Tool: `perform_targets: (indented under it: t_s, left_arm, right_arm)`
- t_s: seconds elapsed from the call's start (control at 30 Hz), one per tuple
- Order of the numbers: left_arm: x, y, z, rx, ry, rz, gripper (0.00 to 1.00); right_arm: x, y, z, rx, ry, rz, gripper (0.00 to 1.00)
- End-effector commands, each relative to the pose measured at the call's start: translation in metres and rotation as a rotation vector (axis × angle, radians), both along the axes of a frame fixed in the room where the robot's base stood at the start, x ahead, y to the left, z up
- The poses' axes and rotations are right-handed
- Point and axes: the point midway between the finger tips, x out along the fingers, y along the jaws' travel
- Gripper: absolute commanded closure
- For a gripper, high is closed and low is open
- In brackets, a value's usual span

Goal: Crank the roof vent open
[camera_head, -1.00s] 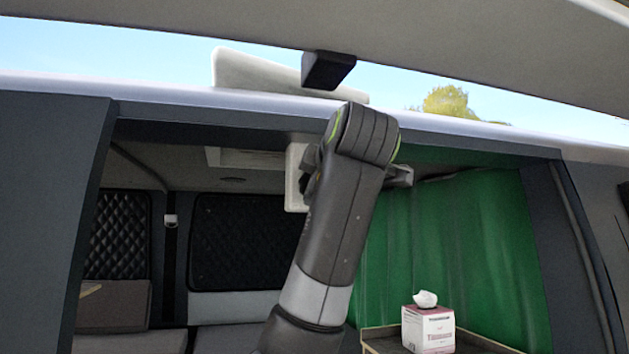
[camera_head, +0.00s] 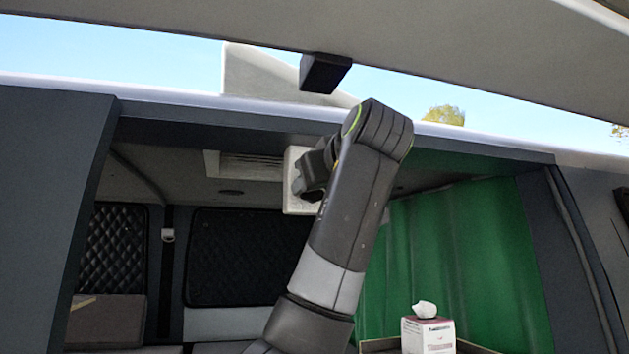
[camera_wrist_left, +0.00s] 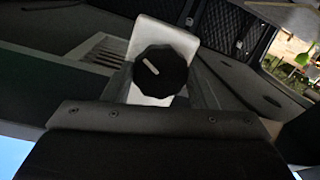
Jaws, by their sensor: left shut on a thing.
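A black faceted knob (camera_wrist_left: 160,73) with a pale pointer mark sits on a white housing (camera_wrist_left: 146,36) under the roof in the left wrist view. My left gripper (camera_wrist_left: 155,105) is shut on the knob; its fingertips are hard to make out. In the head view my left arm reaches up through the van opening, and its dark wrist end (camera_head: 312,176) lies against the white housing (camera_head: 292,205). The arm hides part of the housing. The pale roof vent lid (camera_head: 262,78) stands tilted above the roof edge, its left side raised. My right gripper is out of view.
A slatted ceiling grille (camera_head: 250,166) lies left of the housing. A green curtain (camera_head: 465,250) and tissue box (camera_head: 427,335) are at right. The opening is free left of my arm.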

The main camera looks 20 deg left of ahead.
Motion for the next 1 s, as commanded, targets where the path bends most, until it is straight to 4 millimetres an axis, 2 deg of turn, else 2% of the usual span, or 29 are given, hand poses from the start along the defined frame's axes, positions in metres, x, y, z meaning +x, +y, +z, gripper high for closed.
perform_targets:
  t_s: [0.03, 1.0]
  left_arm:
    - [0.001, 0.0, -0.006, 0.033, 0.034, 0.004, 0.71]
    - [0.001, 0.001, -0.011, 0.794, 0.553, 0.003, 0.71]
  right_arm:
    - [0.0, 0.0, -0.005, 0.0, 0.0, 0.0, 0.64]
    - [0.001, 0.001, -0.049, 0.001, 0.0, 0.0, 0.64]
